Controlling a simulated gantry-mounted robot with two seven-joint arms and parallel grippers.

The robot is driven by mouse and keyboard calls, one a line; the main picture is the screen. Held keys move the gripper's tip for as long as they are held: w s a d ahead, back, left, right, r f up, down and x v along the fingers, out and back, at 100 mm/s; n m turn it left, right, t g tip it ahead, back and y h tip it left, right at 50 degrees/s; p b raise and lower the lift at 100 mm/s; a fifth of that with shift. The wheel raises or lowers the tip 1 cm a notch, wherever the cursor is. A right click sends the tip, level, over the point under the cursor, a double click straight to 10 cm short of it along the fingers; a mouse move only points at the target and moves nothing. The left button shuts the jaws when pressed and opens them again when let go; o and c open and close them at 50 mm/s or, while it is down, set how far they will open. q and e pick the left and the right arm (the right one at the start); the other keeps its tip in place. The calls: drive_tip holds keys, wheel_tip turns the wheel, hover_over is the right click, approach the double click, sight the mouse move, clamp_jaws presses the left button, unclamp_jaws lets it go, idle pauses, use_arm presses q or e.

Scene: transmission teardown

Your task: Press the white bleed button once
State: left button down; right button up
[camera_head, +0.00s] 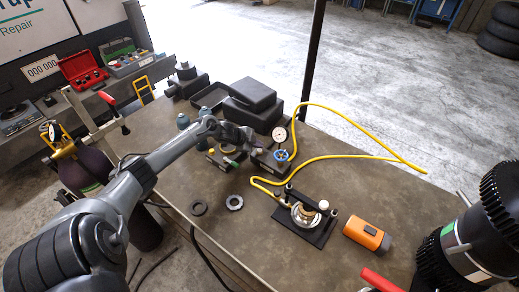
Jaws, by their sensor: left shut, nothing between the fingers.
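My left gripper (248,137) is small in the view, shut and empty, over the back middle of the workbench. It is just left of a round white-faced gauge (279,134) and above a dark valve block (268,163) with a blue knob (281,155). I cannot make out a white button on that block; the gripper covers part of this area. A white round cap (324,205) stands on a black fixture (312,229) nearer the front, apart from the gripper. I cannot tell if this cap is the bleed button. My right gripper is not in view.
A yellow hose (345,157) loops across the workbench (365,190). Black cases (250,100) stand behind the gripper. The bench's left front is mostly clear.

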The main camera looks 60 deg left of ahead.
sight(257, 151)
use_arm(q)
wheel_tip(257, 151, up, 5)
drive_tip(key=p, duration=0.4)
drive_tip(key=shift+p, duration=0.35)
idle(0.8)
